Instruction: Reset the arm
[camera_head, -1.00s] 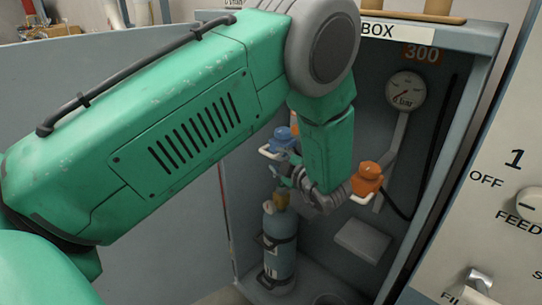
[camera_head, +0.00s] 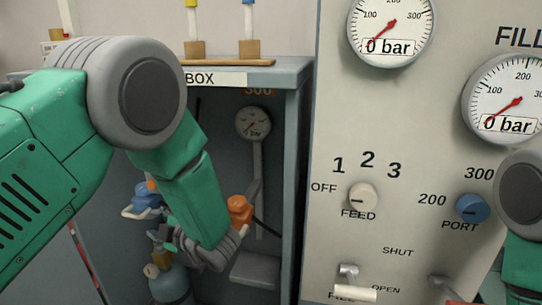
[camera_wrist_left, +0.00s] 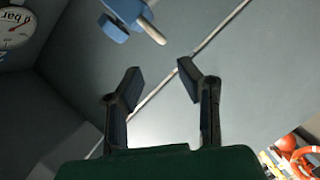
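My left gripper (camera_head: 205,250) reaches into the open box in the head view, between a blue fitting (camera_head: 146,200) on the left and an orange fitting (camera_head: 239,212) on the right. In the left wrist view the gripper (camera_wrist_left: 158,80) is open, its fingers spread with nothing between them. A blue part with a pale lever (camera_wrist_left: 125,18) shows beyond the fingertips, apart from them. My right arm (camera_head: 522,200) comes in at the right edge; its gripper cannot be made out.
A blue-grey cylinder (camera_head: 170,284) stands low in the box (camera_head: 290,150), under a gauge (camera_head: 253,123). A panel (camera_head: 420,130) to the right carries a feed knob (camera_head: 362,197), a blue port knob (camera_head: 472,208), large gauges and a fill lever (camera_head: 350,280).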

